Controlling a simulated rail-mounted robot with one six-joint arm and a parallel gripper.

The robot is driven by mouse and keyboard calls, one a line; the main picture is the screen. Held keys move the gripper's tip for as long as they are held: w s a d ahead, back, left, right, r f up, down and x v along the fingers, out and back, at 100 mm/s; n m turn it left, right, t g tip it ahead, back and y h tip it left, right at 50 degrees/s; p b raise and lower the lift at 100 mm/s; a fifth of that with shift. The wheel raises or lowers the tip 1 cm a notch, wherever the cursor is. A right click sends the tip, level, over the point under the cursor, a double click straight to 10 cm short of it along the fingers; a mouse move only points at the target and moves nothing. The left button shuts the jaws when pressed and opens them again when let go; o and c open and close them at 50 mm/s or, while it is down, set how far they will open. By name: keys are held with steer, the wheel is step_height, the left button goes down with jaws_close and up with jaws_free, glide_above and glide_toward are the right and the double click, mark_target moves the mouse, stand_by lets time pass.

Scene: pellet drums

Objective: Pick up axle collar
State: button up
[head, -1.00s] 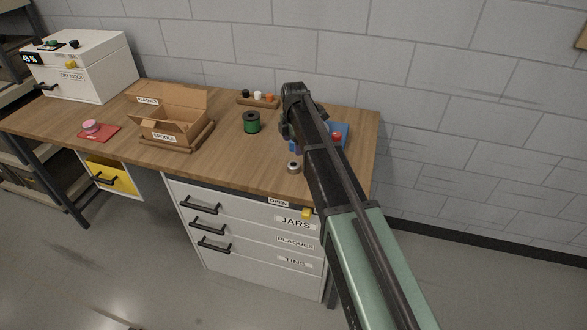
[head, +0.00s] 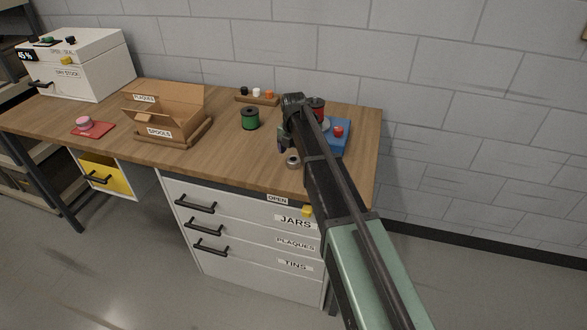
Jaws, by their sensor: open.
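The axle collar (head: 293,161), a small grey metal ring with a dark hole, lies on the wooden bench top near its front edge, beside my arm. My gripper (head: 284,146) is just behind and slightly left of the collar, low over the bench. It is open, with no object visible in it. Its far side is hidden behind my arm, and I cannot tell its exact height above the wood.
A green spool (head: 250,118) stands left of my gripper. A blue device with a red button (head: 338,132) and a red spool (head: 318,104) are close by on the right. A cardboard box (head: 172,115) stands further left. Bare bench (head: 235,155) lies between the box and collar.

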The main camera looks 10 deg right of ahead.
mark_target(294, 159)
step_height(294, 159, down, 4)
steer(key=b, duration=0.2)
steer(key=shift+f+b, duration=0.1)
steer(key=shift+b, duration=0.2)
steer(key=shift+r, duration=0.3)
steer(key=shift+c, duration=0.3)
steer(key=c, duration=0.9)
steer(key=shift+p, duration=0.3)
steer(key=shift+c, duration=0.2)
step_height(294, 159, up, 20)
steer(key=p, duration=2)
